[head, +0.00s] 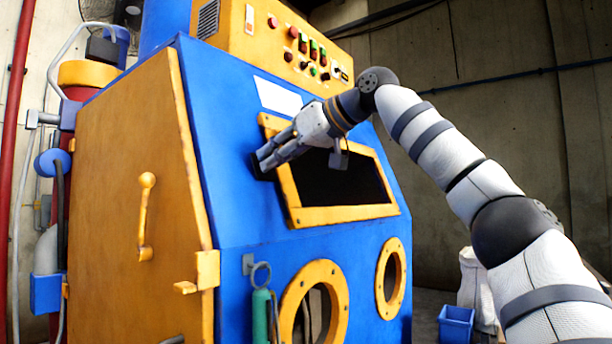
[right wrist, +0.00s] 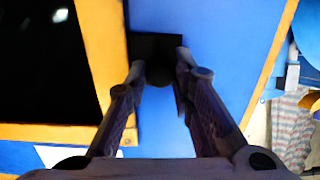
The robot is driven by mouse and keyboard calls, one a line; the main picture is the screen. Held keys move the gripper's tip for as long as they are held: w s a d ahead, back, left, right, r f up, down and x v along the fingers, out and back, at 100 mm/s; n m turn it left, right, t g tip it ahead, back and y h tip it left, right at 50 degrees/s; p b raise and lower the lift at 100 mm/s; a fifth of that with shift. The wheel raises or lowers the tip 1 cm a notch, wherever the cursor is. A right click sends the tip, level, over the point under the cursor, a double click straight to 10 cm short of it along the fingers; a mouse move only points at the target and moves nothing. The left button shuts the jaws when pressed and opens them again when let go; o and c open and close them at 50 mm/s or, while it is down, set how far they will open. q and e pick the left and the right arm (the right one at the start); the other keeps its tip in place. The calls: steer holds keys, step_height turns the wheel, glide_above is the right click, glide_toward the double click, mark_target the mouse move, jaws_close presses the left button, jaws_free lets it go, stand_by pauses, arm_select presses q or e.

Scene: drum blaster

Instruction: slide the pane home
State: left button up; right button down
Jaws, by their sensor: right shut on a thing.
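The blue cabinet (head: 230,130) has a sloped front with a yellow-framed window (head: 350,213), whose inside is dark (head: 350,185). A black piece (head: 256,168) sticks out past the left side of the frame. It also shows in the right wrist view (right wrist: 150,46), beside the yellow frame on the blue panel. I take it to be the end of the pane; how far the pane reaches inside the frame cannot be told. My right gripper (head: 262,161) is shut on this black piece, its fingers (right wrist: 158,80) on either side of it. My left gripper is not in view.
Two round yellow-rimmed ports (head: 340,290) sit below the window. A control box (head: 270,45) with buttons is on top. The yellow side door (head: 110,200) has a handle (head: 146,215). A green cylinder (head: 261,315) hangs at the front, and a blue bin (head: 456,324) stands at right.

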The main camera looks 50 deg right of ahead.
steer(key=shift+d+r, duration=0.1)
steer(key=shift+d, duration=0.65)
steer(key=shift+d, duration=0.1)
steer(key=shift+d, duration=0.55)
steer(key=c, duration=1.3)
jaws_free()
steer(key=shift+s, duration=0.1)
